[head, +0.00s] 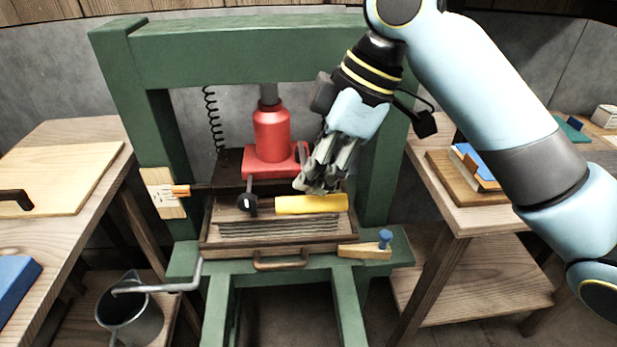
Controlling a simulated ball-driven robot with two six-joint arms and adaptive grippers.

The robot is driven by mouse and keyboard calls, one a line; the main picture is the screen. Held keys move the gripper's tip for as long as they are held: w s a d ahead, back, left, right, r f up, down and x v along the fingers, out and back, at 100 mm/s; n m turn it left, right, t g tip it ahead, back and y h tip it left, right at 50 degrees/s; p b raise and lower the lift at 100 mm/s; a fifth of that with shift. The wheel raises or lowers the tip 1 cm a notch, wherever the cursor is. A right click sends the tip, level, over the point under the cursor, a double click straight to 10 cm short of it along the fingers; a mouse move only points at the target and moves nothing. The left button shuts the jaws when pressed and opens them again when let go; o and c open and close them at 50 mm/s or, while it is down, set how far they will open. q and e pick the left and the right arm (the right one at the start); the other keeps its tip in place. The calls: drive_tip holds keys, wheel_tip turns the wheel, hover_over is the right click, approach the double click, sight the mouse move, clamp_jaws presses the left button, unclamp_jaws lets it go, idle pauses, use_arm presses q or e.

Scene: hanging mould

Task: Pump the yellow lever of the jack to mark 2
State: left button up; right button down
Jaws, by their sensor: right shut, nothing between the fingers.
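The red jack (272,140) stands inside the green press frame (215,55). Its yellow lever (312,204) lies about level in front of the jack, pointing right, with a dark round end piece at its left. My right gripper (312,188) comes down from the upper right. It is shut and empty, its fingertips just above or against the lever's top; I cannot tell whether they touch. A small pale scale board (163,193) with an orange pointer (181,191) is at the frame's left post; its marks are too small to read. My left gripper is not in view.
A wooden tray (270,264) with a stack of sheets sits under the lever. A wooden block with a blue knob (366,249) lies at its right. Wooden tables (85,132) flank the frame. A metal bucket (131,318) stands low left. A grey crank handle (165,287) juts out at lower left.

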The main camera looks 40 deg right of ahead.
idle(0.3)
wheel_tip(320, 180, down, 16)
drive_tip(key=b, duration=0.8)
wheel_tip(320, 180, up, 14)
drive_tip(key=p, duration=1.5)
drive_tip(key=shift+r+p, duration=0.1)
drive_tip(key=shift+p, duration=0.2)
drive_tip(key=shift+f, duration=0.2)
wheel_tip(320, 180, down, 13)
drive_tip(key=b, duration=0.8)
wheel_tip(320, 180, up, 13)
drive_tip(key=p, duration=1.4)
drive_tip(key=shift+r, duration=0.15)
